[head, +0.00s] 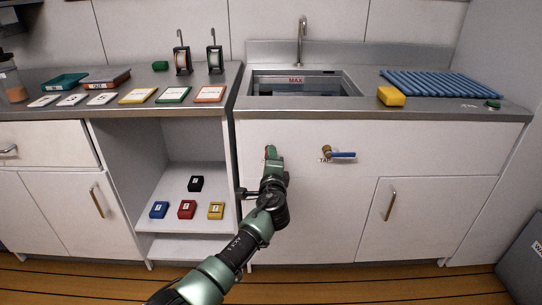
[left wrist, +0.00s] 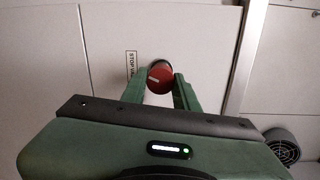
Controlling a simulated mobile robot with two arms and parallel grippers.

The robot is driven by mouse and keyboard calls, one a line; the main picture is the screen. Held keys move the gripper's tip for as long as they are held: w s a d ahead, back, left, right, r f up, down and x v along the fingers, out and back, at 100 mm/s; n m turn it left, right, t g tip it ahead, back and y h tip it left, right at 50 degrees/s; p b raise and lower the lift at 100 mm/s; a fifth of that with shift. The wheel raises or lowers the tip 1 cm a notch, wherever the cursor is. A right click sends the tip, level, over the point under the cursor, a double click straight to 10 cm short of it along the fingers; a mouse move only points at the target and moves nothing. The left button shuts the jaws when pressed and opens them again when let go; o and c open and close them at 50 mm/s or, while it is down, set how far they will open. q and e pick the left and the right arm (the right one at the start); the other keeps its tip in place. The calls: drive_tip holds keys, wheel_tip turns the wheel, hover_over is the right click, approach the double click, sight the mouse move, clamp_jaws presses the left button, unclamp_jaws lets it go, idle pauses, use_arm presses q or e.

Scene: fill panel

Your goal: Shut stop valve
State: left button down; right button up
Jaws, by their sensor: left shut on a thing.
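The stop valve (left wrist: 160,79) is a round red knob on the white panel below the sink, beside a label reading "STOP VAL". In the left wrist view it sits between the two green fingers of my left gripper (left wrist: 160,90), which is shut on it. In the head view my left gripper (head: 274,158) reaches up to the panel and hides most of the knob; only a bit of red shows. My right gripper is not in view.
A tap with a blue lever (head: 342,155) sits on the panel to the right. The sink (head: 300,84) is above. An open shelf with several coloured blocks (head: 187,209) is to the left. A cupboard handle (head: 390,206) sticks out at lower right.

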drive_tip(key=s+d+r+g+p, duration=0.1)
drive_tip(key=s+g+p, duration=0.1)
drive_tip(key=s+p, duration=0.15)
use_arm(q)
drive_tip(key=shift+a+f+m+t+p, duration=0.15)
drive_tip(key=shift+m+p, duration=0.7)
drive_tip(key=shift+m, duration=4.4)
drive_tip(key=shift+m+t+p, duration=0.25)
drive_tip(key=shift+m+p, duration=0.65)
drive_tip(key=shift+m, duration=4.4)
drive_tip(key=shift+a+f+m+t+p, duration=0.15)
drive_tip(key=shift+m+p, duration=0.7)
drive_tip(key=shift+m, duration=4.4)
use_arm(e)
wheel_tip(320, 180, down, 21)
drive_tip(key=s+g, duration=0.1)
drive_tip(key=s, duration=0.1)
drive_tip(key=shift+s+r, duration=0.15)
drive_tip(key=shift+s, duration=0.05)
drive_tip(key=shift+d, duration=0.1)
use_arm(q)
drive_tip(key=c, duration=1.1)
unclamp_jaws()
drive_tip(key=shift+r, duration=0.15)
